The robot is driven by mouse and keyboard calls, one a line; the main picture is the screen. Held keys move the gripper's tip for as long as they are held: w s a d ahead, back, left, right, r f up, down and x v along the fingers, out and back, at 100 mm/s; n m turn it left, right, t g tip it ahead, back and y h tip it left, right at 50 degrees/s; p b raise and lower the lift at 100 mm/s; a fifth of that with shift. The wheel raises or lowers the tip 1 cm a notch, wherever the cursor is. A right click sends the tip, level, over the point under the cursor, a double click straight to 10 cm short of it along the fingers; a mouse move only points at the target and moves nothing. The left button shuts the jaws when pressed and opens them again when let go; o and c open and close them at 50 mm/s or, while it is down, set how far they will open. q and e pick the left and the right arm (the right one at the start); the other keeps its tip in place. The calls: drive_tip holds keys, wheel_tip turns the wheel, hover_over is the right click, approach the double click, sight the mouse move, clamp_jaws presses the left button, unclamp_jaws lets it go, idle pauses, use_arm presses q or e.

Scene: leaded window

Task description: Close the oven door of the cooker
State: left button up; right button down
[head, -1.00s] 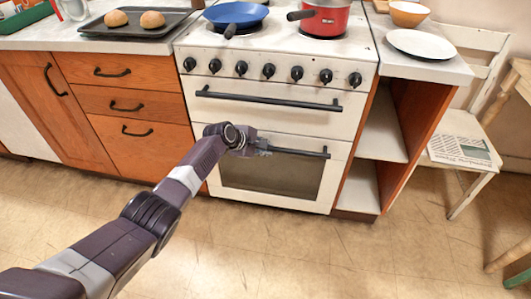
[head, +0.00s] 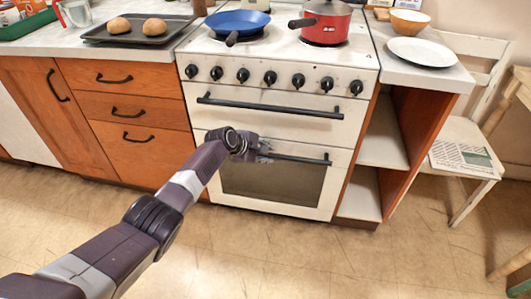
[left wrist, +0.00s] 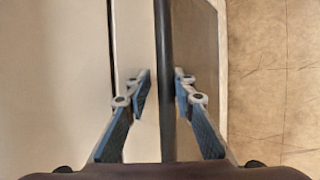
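The white cooker (head: 270,120) stands in the middle of the head view. Its lower oven door (head: 215,185) has a dark glass window and looks flush or nearly flush with the front; a small gap cannot be ruled out. The black oven door handle (head: 300,158) runs across its top and shows as a dark bar in the left wrist view (left wrist: 165,60). My left gripper (left wrist: 161,82) is at the handle's left part. Its fingers are apart, one on each side of the bar, with gaps visible. My right gripper is out of view.
A second handle (head: 270,107) and a row of knobs are above. A blue pan (head: 237,22) and a red pot (head: 326,22) stand on the hob. Drawers (head: 140,115) are left, an open shelf unit (head: 415,135) and chair (head: 465,145) right. The floor in front is clear.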

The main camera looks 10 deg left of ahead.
use_arm(q)
drive_tip(key=shift+s+a+r, duration=0.25)
drive_tip(key=shift+s+r, duration=0.05)
drive_tip(key=shift+r, duration=0.2)
drive_tip(key=v, duration=1)
drive_tip(key=shift+s+a+r, duration=0.15)
drive_tip(key=shift+s+r, duration=0.1)
drive_tip(key=shift+s, duration=0.05)
